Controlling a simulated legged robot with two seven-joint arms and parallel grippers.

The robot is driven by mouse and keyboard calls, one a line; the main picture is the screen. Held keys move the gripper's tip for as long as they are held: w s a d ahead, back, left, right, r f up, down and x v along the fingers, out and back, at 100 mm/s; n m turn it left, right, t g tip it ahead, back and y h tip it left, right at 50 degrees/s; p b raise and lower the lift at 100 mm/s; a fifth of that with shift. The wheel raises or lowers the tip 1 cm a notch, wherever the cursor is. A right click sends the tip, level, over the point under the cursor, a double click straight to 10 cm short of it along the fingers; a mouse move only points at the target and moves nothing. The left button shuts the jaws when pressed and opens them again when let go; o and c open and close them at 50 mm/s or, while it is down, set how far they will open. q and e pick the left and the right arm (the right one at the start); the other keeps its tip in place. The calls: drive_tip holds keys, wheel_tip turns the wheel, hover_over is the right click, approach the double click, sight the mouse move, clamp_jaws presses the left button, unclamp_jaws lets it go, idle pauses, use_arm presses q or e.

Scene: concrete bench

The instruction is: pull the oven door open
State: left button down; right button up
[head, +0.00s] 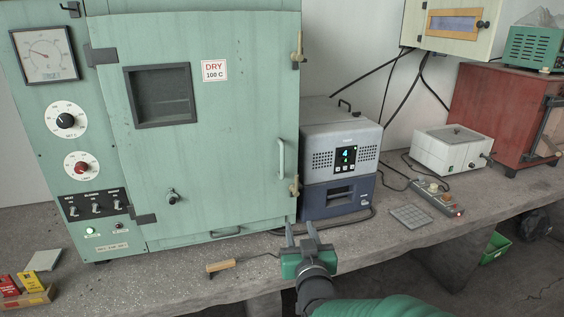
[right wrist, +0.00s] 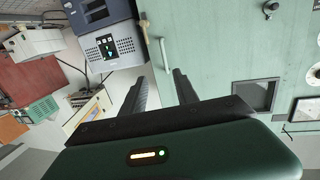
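The oven is a large pale green cabinet (head: 55,150) on the left of the bench in the head view. Its door (head: 225,120) looks shut and has a dark window (head: 162,94). A slim upright handle (head: 281,160) is on the door's right side; it also shows near the fingers in the right wrist view (right wrist: 163,55). My right gripper (head: 300,228) is open and empty, below and slightly right of the handle, apart from it. In the right wrist view its two dark fingers (right wrist: 160,78) point towards the door. My left gripper is not in view.
A grey and blue device (head: 340,150) stands close right of the oven. A wooden-handled tool (head: 221,266) lies at the bench front. A white box (head: 451,150), a power strip (head: 437,196) and a red cabinet (head: 500,115) are farther right.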

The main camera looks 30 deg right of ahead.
drive_tip(key=b+v, duration=0.3)
drive_tip(key=shift+s+a, duration=0.1)
drive_tip(key=shift+s, duration=0.3)
